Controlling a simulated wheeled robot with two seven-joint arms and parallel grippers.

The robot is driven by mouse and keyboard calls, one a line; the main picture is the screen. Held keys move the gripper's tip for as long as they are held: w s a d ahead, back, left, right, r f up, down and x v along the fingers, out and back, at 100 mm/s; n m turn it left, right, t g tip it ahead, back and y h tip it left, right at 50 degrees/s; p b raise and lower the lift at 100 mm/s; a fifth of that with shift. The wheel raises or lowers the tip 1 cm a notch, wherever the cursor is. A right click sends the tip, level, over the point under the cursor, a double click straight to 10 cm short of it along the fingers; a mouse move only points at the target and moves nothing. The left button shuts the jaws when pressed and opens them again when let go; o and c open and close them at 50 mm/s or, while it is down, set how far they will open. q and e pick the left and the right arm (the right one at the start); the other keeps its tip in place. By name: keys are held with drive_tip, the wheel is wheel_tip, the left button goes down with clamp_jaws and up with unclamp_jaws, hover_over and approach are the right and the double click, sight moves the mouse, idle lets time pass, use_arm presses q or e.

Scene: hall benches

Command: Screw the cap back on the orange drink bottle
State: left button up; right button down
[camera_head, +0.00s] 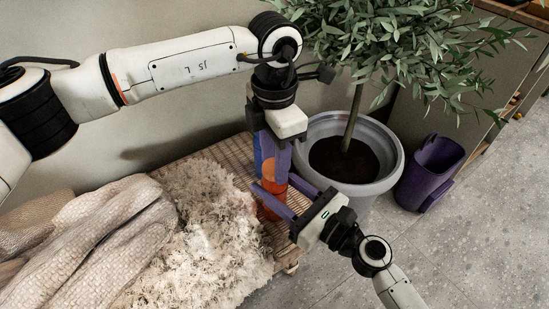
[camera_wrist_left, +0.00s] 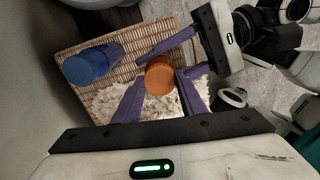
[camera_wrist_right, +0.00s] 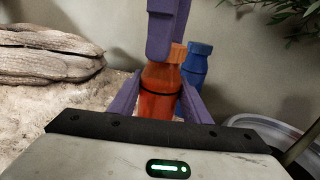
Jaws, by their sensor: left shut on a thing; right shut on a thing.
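The orange drink bottle (camera_wrist_right: 158,103) stands upright at the end of a woven bench. My right gripper (camera_head: 274,186) reaches in from the right and is shut on its body, one purple finger on each side. My left gripper (camera_head: 270,172) points down from above and is shut on the orange cap (camera_wrist_left: 159,76) at the bottle's mouth. The cap also shows partly behind a left finger in the right wrist view (camera_wrist_right: 177,54). The cap is in line with the neck; I cannot tell whether it is threaded on.
A blue bottle (camera_wrist_left: 86,66) stands close behind the orange one. A shaggy fleece (camera_head: 208,235) and a beige woven blanket (camera_head: 85,235) cover the bench (camera_head: 226,157) to the left. A grey plant pot (camera_head: 390,165) with a tree and a purple bin (camera_head: 430,172) stand to the right.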

use_arm(q)
drive_tip(key=m, duration=0.4)
drive_tip(key=shift+m, duration=0.3)
drive_tip(key=m, duration=0.5)
drive_tip(key=o, duration=1.3)
drive_tip(key=shift+c, duration=0.2)
wheel_tip(320, 180, up, 12)
use_arm(e)
drive_tip(key=c, duration=0.9)
unclamp_jaws()
